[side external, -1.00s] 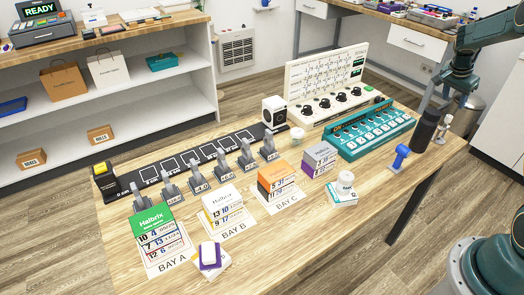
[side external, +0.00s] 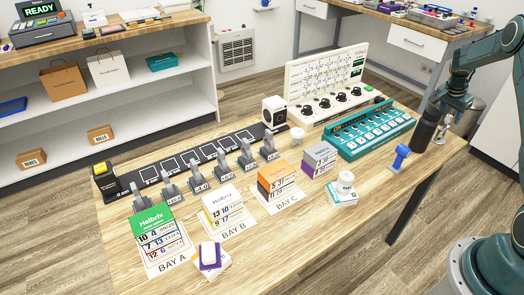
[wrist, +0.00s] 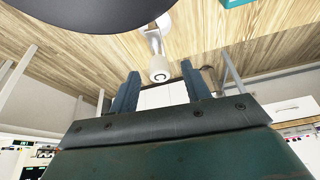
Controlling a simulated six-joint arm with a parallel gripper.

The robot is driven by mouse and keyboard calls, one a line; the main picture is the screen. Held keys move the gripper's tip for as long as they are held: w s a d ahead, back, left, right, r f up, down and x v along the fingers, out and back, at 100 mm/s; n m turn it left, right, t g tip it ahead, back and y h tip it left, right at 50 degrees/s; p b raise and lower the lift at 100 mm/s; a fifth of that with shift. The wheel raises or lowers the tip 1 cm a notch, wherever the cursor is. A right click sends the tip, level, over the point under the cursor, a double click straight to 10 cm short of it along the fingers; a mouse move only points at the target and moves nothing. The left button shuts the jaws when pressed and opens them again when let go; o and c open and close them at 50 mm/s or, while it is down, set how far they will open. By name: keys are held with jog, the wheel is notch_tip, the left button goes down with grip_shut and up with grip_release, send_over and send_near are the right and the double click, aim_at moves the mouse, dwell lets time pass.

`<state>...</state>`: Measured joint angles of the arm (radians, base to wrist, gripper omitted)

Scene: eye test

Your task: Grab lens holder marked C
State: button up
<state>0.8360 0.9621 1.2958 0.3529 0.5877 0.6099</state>
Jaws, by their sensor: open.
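A teal rack (side external: 376,130) stands at the far right of the wooden table (side external: 310,235). It holds several lens holders with pale label plates in a row. Their letters are too small to read, so I cannot tell which is marked C. My gripper (side external: 438,132) is at the table's right edge, to the right of the rack and apart from it. In the wrist view my gripper (wrist: 160,72) shows two blue-grey fingers spread apart. A pale round-ended object (wrist: 160,66) appears between them in the picture, beyond the fingertips; nothing is visibly held.
A white panel with black knobs (side external: 327,88) stands behind the rack. A blue tool (side external: 400,157) is at the table's right edge. Grey (side external: 319,158) and orange (side external: 276,180) boxes and a white jar (side external: 345,180) stand left of it. The front right tabletop is clear.

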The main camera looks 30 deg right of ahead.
jog(key=shift+x, duration=1)
jog(key=shift+c, duration=0.2)
jog(key=shift+r, duration=0.1)
grip_shut()
